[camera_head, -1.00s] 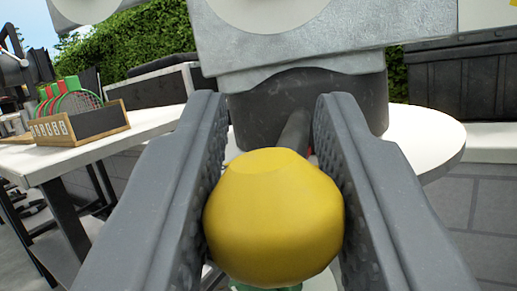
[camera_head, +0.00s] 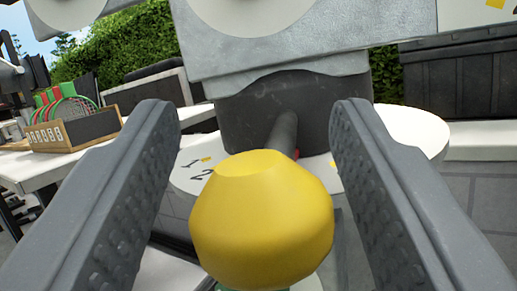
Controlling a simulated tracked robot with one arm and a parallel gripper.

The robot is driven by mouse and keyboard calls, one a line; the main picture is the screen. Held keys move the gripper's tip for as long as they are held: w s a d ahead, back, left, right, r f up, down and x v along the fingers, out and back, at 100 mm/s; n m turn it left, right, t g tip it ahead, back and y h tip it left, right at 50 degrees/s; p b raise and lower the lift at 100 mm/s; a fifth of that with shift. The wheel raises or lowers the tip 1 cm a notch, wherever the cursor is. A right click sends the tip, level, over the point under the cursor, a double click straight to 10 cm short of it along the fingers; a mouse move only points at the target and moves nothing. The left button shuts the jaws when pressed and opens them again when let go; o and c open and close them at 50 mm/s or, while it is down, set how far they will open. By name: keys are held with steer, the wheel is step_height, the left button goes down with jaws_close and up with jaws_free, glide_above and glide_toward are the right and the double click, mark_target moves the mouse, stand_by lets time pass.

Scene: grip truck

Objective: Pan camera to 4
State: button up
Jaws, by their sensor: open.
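My gripper (camera_head: 255,125) is open, with one finger on each side of a yellow knob (camera_head: 262,215) and a gap to it on both sides. The knob sits on the end of a dark rod (camera_head: 284,133) that runs to a dark grey base (camera_head: 245,122) under a grey metal housing (camera_head: 280,45). The base stands on a round white plate (camera_head: 415,128). No 4 is readable, and the plate behind the knob and right finger is hidden.
A white table (camera_head: 35,170) at the left holds a wooden box (camera_head: 75,133) with rackets in it. A dark crate (camera_head: 455,85) stands at the back right. A green hedge (camera_head: 140,40) is behind.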

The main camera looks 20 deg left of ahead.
steer(key=shift+s, duration=0.1)
steer(key=shift+s, duration=0.1)
steer(key=shift+s+f, duration=0.2)
steer(key=shift+f, duration=0.05)
steer(key=shift+p+v, duration=0.45)
steer(key=shift+v, duration=0.5)
steer(key=p+v, duration=0.2)
steer(key=v, duration=0.9)
steer(key=shift+d+r, duration=0.1)
